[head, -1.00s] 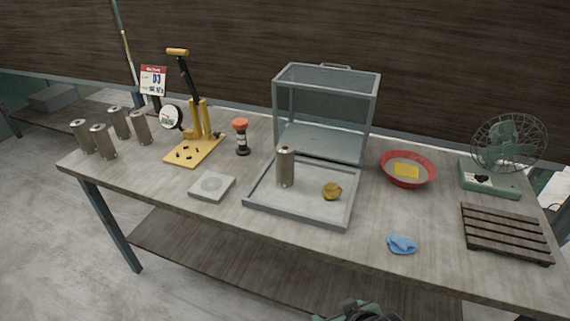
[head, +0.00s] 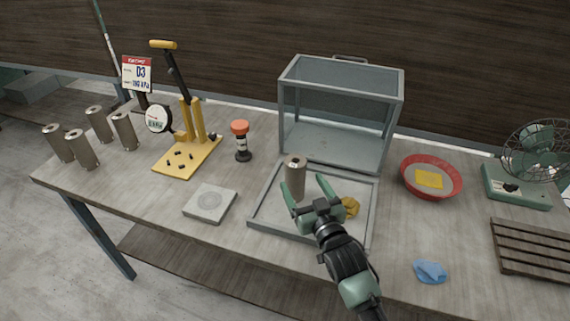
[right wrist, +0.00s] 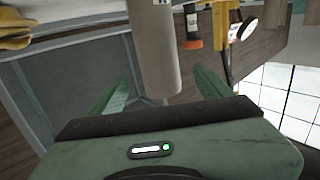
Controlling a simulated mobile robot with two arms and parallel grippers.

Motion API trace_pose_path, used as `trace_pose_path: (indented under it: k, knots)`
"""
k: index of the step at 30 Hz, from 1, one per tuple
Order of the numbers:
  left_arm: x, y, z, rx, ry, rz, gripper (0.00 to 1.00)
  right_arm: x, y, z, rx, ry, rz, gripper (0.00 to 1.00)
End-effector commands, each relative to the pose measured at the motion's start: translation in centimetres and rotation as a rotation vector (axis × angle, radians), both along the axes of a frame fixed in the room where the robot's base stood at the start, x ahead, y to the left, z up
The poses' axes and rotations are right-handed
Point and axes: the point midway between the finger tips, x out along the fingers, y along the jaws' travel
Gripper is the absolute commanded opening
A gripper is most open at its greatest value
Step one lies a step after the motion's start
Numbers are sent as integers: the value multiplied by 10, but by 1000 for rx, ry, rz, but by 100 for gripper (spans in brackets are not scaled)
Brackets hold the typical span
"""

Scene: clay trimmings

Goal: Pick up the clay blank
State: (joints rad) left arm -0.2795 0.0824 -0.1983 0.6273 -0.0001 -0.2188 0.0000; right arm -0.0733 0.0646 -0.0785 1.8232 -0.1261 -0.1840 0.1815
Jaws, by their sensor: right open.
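The clay blank, a grey-brown upright cylinder (head: 295,172), stands in the shallow grey tray (head: 262,212) on the bench. In the right wrist view the cylinder (right wrist: 154,45) rises between the two green fingers, with a label high on its side. My right gripper (head: 304,182) is open over the tray, its fingers pointing at the cylinder from the front. I cannot tell whether either finger touches it. My left gripper is not in view.
A yellow-brown lump (head: 351,207) lies in the tray right of my gripper. A glass-sided case (head: 342,100) stands behind. A red bowl (head: 431,177), blue cloth (head: 430,271) and square grey plate (head: 210,203) are nearby. Several similar cylinders (head: 83,150) stand far left.

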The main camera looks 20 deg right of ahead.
Motion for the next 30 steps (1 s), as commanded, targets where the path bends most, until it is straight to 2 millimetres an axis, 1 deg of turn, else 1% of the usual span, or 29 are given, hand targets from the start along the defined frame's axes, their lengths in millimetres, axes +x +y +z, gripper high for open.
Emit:
trace_pose_path:
  k: [1, 2, 3, 4, 5, 8, 9, 12, 14, 17, 19, 21, 24, 28, 29, 30]
  knots:
    - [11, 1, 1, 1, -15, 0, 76, 2, 0, 1, 1, -6, 1, 79]
    - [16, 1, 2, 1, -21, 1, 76, 4, 0, 2, 2, -9, 1, 79]
    - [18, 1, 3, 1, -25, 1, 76, 8, 1, 3, 2, -10, 1, 79]
    - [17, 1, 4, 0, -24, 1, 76, 11, 1, 2, 2, -9, 1, 79]
    - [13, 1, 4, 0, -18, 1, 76, 14, 1, 3, 2, -9, 1, 79]
    - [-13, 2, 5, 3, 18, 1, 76, 26, 2, 3, 3, -9, 1, 79]
    - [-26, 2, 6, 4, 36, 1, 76, 30, 2, 3, 3, -9, 1, 79]
    - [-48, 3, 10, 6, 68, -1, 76, 42, 3, 4, 4, -9, 1, 79]
    - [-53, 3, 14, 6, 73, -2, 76, 51, 4, 4, 3, -8, 1, 79]
    - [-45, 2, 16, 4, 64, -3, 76, 65, 5, 2, 2, -8, 1, 79]
    - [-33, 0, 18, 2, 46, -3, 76, 73, 5, 1, 1, -8, 1, 79]
    - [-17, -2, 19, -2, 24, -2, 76, 77, 5, 0, 1, -7, 1, 79]
    - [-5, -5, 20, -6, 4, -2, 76, 79, 5, 0, 1, -8, 1, 79]
    - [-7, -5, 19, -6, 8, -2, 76, 78, 5, 0, 1, -8, 1, 79]
    - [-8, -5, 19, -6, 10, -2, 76, 78, 5, 0, 1, -8, 1, 77]
    - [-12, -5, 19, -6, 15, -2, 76, 78, 5, 0, 1, -8, 1, 65]
